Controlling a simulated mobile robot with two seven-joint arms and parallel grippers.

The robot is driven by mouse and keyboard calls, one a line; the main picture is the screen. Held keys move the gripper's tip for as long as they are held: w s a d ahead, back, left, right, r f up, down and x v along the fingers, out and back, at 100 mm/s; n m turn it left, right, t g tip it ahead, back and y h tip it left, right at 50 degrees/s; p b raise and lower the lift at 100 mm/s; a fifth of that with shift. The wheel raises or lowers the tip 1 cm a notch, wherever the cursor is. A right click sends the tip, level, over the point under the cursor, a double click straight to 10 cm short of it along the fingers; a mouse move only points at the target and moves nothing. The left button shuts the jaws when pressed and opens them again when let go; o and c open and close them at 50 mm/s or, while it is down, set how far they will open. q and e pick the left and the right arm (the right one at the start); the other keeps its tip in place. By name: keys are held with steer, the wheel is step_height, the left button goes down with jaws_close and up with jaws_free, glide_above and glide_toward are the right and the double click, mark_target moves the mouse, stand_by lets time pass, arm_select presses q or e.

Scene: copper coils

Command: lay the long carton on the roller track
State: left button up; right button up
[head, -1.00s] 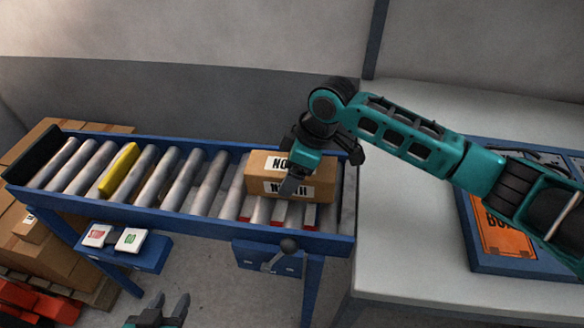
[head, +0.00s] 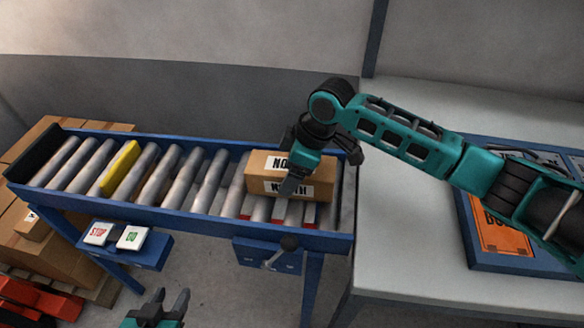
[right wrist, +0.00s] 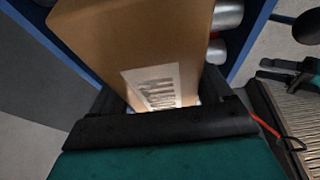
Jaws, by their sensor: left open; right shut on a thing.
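The long carton (head: 315,174), brown with white labels reading NORTH, is at the right end of the roller track (head: 200,212). It lies level across the rollers there; whether its underside touches them everywhere I cannot tell.
A blue box with STOP and GO buttons (head: 130,238) and a lever (head: 288,244) stick out in front. A table (head: 410,240) with a blue tray (head: 510,266) stands right. Brown boxes (head: 60,245) are left.

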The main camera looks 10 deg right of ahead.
steer(key=shift+f, duration=0.1)
steer(key=o, duration=1.1)
steer(key=shift+o, duration=0.7)
steer(key=shift+f, duration=0.1)
steer(key=v, duration=1.3)
steer(key=shift+p, duration=0.35)
steer(key=shift+s, duration=0.1)
